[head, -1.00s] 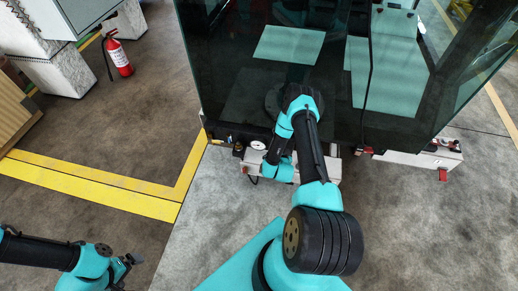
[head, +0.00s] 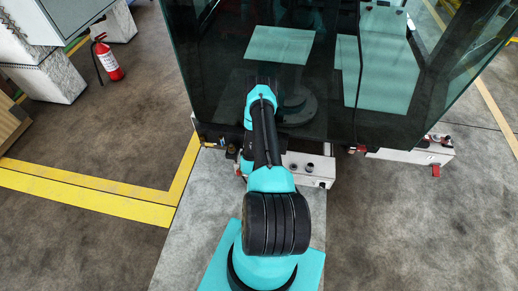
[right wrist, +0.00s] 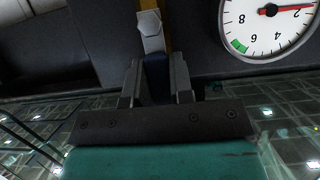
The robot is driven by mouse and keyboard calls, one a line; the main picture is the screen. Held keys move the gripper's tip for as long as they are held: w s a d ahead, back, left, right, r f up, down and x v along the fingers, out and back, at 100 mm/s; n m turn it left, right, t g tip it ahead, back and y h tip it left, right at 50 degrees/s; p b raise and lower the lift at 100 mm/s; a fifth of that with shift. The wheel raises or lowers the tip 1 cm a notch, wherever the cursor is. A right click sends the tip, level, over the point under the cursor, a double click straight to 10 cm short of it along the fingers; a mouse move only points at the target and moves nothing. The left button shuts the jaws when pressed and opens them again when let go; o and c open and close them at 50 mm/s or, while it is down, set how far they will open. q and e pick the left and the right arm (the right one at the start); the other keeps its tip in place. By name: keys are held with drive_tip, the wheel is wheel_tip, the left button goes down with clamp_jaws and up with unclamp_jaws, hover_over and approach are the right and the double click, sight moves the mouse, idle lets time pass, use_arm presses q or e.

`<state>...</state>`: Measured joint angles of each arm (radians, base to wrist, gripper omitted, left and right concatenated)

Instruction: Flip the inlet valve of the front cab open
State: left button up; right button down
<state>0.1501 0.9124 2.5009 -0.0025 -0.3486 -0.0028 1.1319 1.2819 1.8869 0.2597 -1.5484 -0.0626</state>
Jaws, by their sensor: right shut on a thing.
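The front cab (head: 215,70) is a dark tinted glass cabin on a low base in the head view. In the right wrist view a metal valve lever with a hex bolt (right wrist: 150,24) hangs below a yellow part, and its dark blue grip (right wrist: 157,80) lies between my fingers. My right gripper (right wrist: 157,72) is shut on this lever. In the head view the gripper and lever are mostly hidden behind my right arm at the cab's lower edge. My left gripper is out of view.
A round pressure gauge (right wrist: 266,24) is beside the lever, its needle near 2. A white box with black knobs (head: 309,168) and a red-handled unit (head: 425,152) sit along the cab base. A fire extinguisher (head: 107,60) stands far left.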

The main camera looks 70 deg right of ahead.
idle(0.4)
drive_tip(key=c, duration=1)
unclamp_jaws()
drive_tip(key=v, duration=1.7)
drive_tip(key=shift+a, duration=0.2)
